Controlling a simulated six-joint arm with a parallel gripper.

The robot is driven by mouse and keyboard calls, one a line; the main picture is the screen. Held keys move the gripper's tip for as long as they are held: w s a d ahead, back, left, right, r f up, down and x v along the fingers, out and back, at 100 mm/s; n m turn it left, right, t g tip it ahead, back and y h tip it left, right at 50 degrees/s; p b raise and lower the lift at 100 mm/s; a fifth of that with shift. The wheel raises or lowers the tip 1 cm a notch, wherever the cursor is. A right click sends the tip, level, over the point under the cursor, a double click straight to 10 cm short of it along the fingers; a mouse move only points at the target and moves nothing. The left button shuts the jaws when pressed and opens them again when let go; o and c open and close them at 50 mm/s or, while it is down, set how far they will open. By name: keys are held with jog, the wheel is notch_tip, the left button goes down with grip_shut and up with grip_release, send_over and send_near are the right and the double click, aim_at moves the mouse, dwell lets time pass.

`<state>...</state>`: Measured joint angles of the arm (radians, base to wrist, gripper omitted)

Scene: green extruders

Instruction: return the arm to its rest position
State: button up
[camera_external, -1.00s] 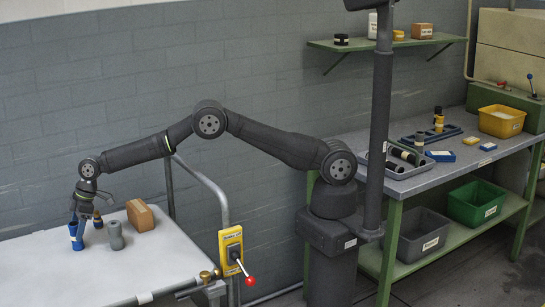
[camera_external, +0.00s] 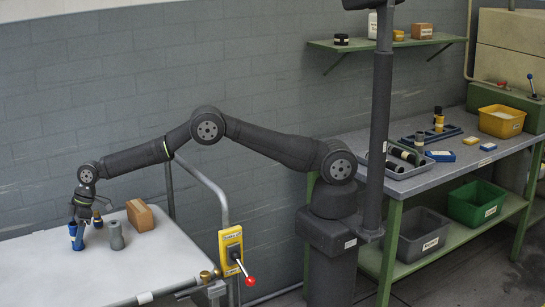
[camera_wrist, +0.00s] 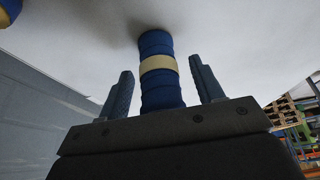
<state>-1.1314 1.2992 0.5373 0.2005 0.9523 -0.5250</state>
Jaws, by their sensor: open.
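My gripper (camera_external: 84,212) is at the left end of my outstretched arm, low over the white table. In the wrist view its two fingers (camera_wrist: 163,85) are spread, and a blue cylinder with a cream band (camera_wrist: 158,85) stands between them, with gaps on both sides. In the external view a blue cylinder (camera_external: 76,238) stands at the fingertips, and another blue piece (camera_external: 97,219) stands just right of them. I cannot tell for sure which one is between the fingers.
The white table (camera_external: 150,262) also holds a grey cylinder (camera_external: 116,237) and a brown box (camera_external: 140,215) right of my gripper. A metal rail (camera_external: 205,183) rises behind the table's right side. A yellow switch box (camera_external: 231,247) is near its edge. A green workbench (camera_external: 440,183) stands at right.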

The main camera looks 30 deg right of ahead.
jog(key=v, duration=1.1)
jog(key=x, duration=1.1)
jog(key=shift+f, duration=0.3)
jog(key=w+d+r, duration=0.7)
jog(key=d+r, duration=0.3)
jog(key=r, duration=0.2)
jog(key=w+d+r+m+t, duration=0.1)
jog(key=w+d+m, duration=0.1)
jog(key=w+d, duration=0.85)
jog(key=w+d+m, duration=0.2)
jog(key=d, duration=0.9)
jog(key=w+d+r+m+t+h, duration=0.1)
jog(key=w+d+m, duration=0.1)
jog(key=d, duration=1)
jog(key=w+d+m+t, duration=0.1)
jog(key=w+d+m, duration=0.1)
jog(key=d, duration=1)
jog(key=shift+w+r+m, duration=0.3)
jog(key=shift+w+m, duration=0.1)
jog(key=shift+w, duration=0.35)
